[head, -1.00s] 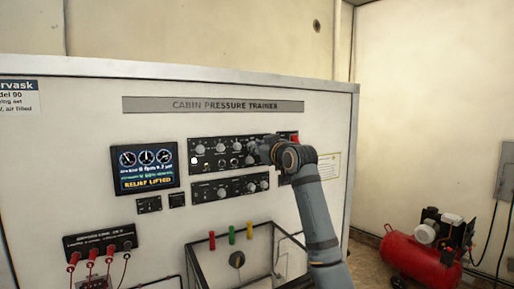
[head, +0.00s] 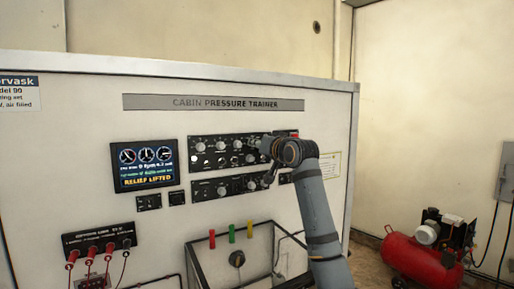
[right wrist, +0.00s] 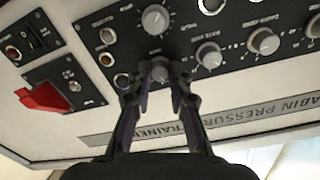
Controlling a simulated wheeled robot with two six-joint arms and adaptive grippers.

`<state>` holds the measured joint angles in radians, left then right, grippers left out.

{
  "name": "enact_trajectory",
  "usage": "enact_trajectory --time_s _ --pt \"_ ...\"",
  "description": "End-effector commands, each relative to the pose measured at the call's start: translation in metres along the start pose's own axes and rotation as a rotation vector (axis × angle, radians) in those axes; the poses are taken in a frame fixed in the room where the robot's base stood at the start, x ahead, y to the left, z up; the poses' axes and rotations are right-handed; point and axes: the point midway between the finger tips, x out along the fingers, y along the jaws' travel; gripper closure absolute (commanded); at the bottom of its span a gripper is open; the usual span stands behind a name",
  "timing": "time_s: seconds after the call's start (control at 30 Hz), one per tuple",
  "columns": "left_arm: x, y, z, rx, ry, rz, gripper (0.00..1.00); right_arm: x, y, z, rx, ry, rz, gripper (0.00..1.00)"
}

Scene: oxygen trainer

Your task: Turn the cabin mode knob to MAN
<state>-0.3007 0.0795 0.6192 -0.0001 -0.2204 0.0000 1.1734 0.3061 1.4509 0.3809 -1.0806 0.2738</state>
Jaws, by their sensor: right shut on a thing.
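The upper black control panel (head: 213,153) carries several grey knobs on the front of the trainer. My right gripper (head: 262,147) is at the right end of this panel in the head view. In the right wrist view my right gripper (right wrist: 160,75) has its two fingers closed on either side of a small grey knob (right wrist: 159,72), near the panel's edge. The writing by this knob is hidden or too small, so I cannot read its setting. In the head view my wrist hides it. My left gripper is not in view.
A larger knob (right wrist: 155,18) and another knob (right wrist: 209,56) sit close to my fingers. A red guarded switch (right wrist: 44,98) is on a neighbouring panel. The display (head: 146,166) reads RELIEF LIFTED. A red compressor (head: 418,258) stands on the floor at right.

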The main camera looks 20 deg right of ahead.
Motion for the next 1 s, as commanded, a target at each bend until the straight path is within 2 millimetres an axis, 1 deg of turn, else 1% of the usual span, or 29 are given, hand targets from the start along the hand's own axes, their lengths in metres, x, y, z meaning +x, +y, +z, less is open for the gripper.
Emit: enact_trajectory --time_s 0.03,0.7,1.0 --pt "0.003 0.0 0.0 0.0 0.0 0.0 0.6 0.001 0.001 0.004 0.044 -0.008 0.001 1.0" --pt "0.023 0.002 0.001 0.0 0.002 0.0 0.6 0.001 0.003 0.005 0.679 -0.029 -0.002 1.0" --pt "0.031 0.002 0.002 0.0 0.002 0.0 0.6 0.001 0.003 0.005 0.923 -0.037 -0.003 1.0"
